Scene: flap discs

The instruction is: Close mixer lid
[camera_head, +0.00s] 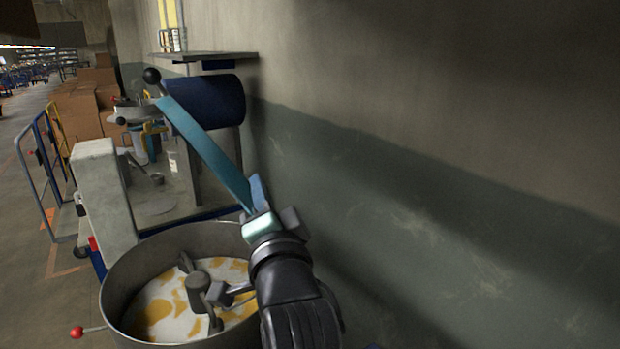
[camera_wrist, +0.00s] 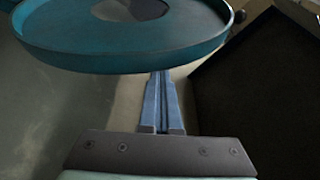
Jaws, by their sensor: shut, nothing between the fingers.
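The mixer lid (camera_head: 205,145) is teal, tilted up steeply and seen almost edge-on in the head view. A black ball knob (camera_head: 151,76) is at its upper left end. The round mixer drum (camera_head: 125,275) below is open, with white and yellow material and a stirring paddle inside. My gripper (camera_head: 257,183) is shut and empty, by the lid's lower right end on the wall side. In the wrist view its blue fingers (camera_wrist: 161,76) point at the rim of the lid (camera_wrist: 120,55). I cannot tell whether they touch it.
A wall (camera_head: 420,200) runs close along the right. A dark blue cylinder (camera_head: 215,101) is behind the lid under a shelf (camera_head: 205,56). A grey housing (camera_head: 103,200) stands left of the drum. A red ball handle (camera_head: 77,332) sticks out at lower left.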

